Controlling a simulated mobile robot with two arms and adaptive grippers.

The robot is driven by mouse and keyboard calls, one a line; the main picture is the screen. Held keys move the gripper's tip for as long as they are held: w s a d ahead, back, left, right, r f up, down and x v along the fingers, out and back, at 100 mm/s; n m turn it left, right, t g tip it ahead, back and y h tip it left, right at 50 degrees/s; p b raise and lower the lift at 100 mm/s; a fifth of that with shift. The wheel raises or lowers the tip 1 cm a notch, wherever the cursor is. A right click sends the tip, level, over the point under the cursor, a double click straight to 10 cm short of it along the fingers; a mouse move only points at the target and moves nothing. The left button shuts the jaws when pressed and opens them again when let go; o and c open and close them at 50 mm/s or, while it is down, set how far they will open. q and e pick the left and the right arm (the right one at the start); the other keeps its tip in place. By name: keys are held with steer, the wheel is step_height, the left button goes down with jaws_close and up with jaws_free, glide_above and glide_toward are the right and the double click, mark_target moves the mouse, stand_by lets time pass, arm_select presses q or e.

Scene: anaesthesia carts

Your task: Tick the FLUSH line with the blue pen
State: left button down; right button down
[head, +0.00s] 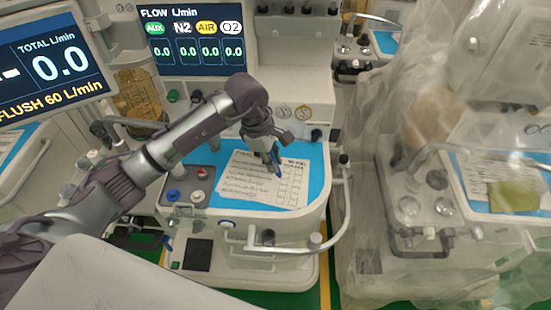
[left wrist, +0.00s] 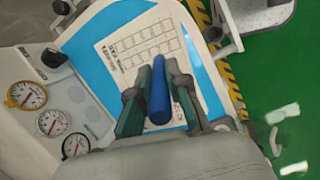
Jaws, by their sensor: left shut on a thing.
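A white checklist sheet (head: 250,182) lies on the blue work surface of the middle cart. It has handwritten lines at left and a grid of boxes at right; I cannot read which line is FLUSH. My left gripper (head: 273,158) is over the sheet's right part, near the boxes. It is shut on the blue pen (head: 278,170), which points down towards the sheet. In the left wrist view the pen (left wrist: 158,92) sits between the two fingers, over the sheet (left wrist: 135,45). I cannot tell whether its tip touches the paper. My right gripper is not in view.
The blue surface (head: 312,165) has a raised white rim and a rail (head: 300,248) in front. Knobs (head: 174,194) stand at its left. Gauges (left wrist: 50,122) are on the cart's panel. A plastic-draped cart (head: 450,200) with another sheet stands at right.

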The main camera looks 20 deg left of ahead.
arm_select(q)
steer(key=shift+d+f+b, duration=0.1)
steer(key=shift+f+b, duration=0.2)
steer(key=shift+f, duration=0.4)
step_height(320, 180, down, 4)
steer(key=shift+f+b, duration=0.25)
steer(key=shift+b, duration=0.85)
steer(key=shift+f, duration=0.25)
steer(key=shift+f, duration=0.1)
steer(key=shift+f+b, duration=0.5)
steer(key=shift+b, duration=0.15)
stand_by(0.4)
steer(key=shift+d+b, duration=0.35)
steer(key=shift+b, duration=0.45)
stand_by(0.4)
